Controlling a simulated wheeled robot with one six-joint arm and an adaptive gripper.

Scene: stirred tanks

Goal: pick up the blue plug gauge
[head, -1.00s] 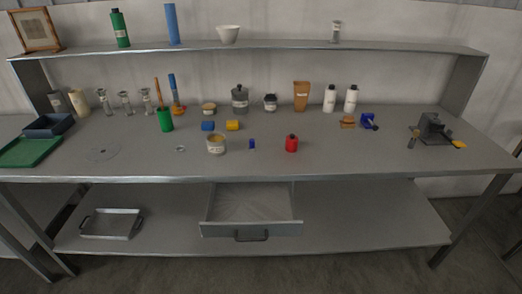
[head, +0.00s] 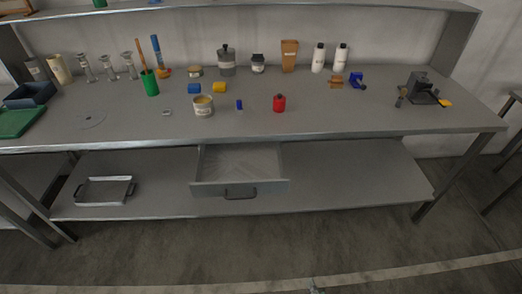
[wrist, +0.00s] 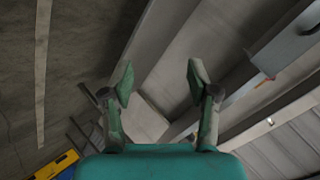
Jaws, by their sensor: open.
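A small blue upright piece (head: 239,104) stands near the front of the grey bench top, right of a pale tin (head: 203,106). It may be the blue plug gauge, but it is too small to be sure. Other blue things are a block (head: 194,88) behind the tin and a tool-like piece (head: 357,80) farther right. My gripper (wrist: 161,80) is open and empty in the wrist view, its two green fingers spread apart. It is not in the head view, and no blue piece shows between its fingers.
A red container (head: 279,103) stands right of the small blue piece. A yellow block (head: 219,88) is behind it. An open drawer (head: 240,187) juts out below the bench top. A metal tray (head: 105,190) lies on the lower shelf. The bench's front right is clear.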

